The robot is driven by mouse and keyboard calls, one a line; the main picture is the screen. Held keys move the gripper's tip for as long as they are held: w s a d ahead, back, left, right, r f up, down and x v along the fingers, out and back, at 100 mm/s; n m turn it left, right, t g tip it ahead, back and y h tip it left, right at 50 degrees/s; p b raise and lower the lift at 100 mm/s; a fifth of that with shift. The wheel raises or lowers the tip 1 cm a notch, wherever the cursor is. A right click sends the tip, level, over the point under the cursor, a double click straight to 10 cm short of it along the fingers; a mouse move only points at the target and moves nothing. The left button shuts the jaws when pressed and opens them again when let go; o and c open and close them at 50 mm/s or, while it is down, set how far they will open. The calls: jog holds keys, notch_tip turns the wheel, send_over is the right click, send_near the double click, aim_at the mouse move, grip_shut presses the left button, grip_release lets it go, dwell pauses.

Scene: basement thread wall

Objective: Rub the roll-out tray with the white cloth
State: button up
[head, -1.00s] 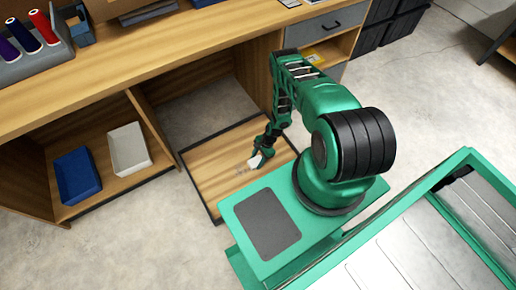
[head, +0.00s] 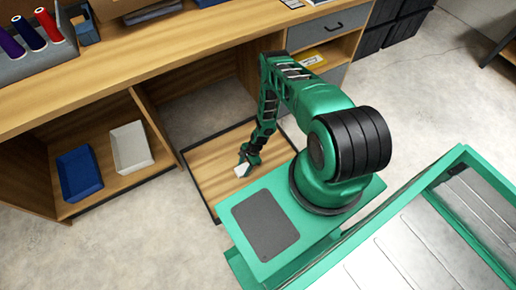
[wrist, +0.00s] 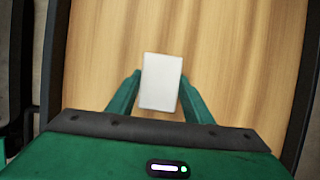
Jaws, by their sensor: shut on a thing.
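The roll-out tray (head: 212,165) is a wood-bottomed, dark-rimmed tray pulled out low in front of the workbench. Its wooden bottom (wrist: 245,60) fills most of the wrist view. The white cloth (head: 241,171) is a small white block-like pad at the tray's middle, also plain in the wrist view (wrist: 160,88). My gripper (head: 246,162) reaches down over the tray and is shut on the cloth, with one green finger on each side of it. The cloth is at or just above the tray's bottom; contact is hard to tell. No mark shows on the visible wood.
The wooden workbench (head: 165,52) overhangs the tray's back. Left of the tray, a shelf holds a blue bin (head: 78,174) and a white bin (head: 131,147). Thread spools (head: 48,25) stand in a rack on the bench. A grey drawer (head: 330,28) is at the right.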

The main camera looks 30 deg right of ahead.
jog(key=shift+a+f, duration=0.1)
jog(key=shift+a, duration=1.15)
jog(key=shift+w+a, duration=0.1)
jog(key=shift+a, duration=1)
jog(key=shift+a+r, duration=0.1)
jog(key=shift+r, duration=3.9)
